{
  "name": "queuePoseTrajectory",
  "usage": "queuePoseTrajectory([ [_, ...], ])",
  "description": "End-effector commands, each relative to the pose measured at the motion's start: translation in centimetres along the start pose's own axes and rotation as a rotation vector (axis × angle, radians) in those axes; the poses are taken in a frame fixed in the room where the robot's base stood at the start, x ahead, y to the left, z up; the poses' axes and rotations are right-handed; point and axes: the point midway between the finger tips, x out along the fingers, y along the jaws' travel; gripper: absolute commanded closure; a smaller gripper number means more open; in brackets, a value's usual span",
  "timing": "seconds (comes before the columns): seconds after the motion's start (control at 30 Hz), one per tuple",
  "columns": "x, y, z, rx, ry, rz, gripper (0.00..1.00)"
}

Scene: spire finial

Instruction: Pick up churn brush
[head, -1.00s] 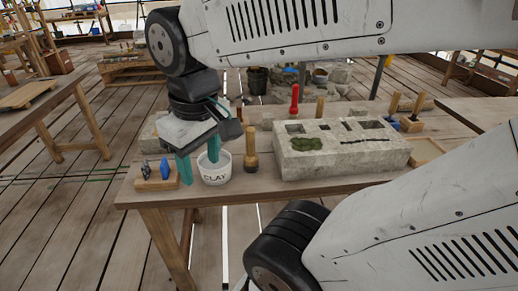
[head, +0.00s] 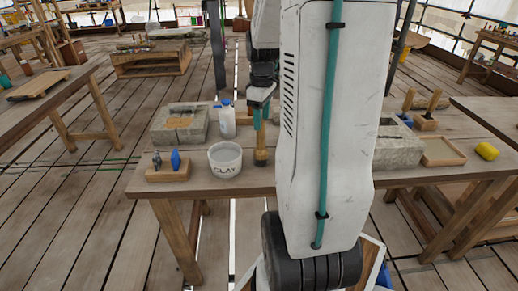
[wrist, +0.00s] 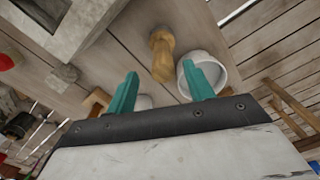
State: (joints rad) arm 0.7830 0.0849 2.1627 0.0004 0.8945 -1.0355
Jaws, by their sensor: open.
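A wooden-handled tool (head: 261,156), which looks like the churn brush, stands on the table just right of the clay bucket (head: 225,160). In the wrist view the tool (wrist: 162,55) lies ahead of my fingers, roughly in line with the gap between them. My gripper (head: 257,115) is above and close to the tool in the head view, partly hidden by my arm. In the wrist view my gripper (wrist: 160,82) has its teal fingers spread apart with nothing between them. The bucket (wrist: 205,72) is partly behind the right finger.
A white bottle (head: 227,120) and a stone block (head: 180,124) stand behind the bucket. A wooden stand (head: 168,174) with a blue piece is at the left. The large carved block (head: 398,146), a shallow tray (head: 441,152) and a yellow object (head: 487,151) are at the right.

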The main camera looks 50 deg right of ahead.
Motion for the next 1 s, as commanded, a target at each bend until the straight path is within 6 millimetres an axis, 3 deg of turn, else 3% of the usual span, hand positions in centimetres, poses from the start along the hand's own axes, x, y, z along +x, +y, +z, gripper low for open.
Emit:
queuePoseTrajectory([
  [0.33,4.8,-0.4,-0.3,0.0,-0.001,-0.002,0.48],
  [0.63,5.2,-0.4,-0.3,0.0,0.0,0.0,0.48],
  [0.8,5.2,-0.4,-0.2,0.0,0.0,0.0,0.95],
  [0.83,5.2,-0.4,-0.2,0.0,0.0,0.0,1.0],
  [1.0,5.2,-0.3,-0.3,0.0,0.0,0.0,1.0],
])
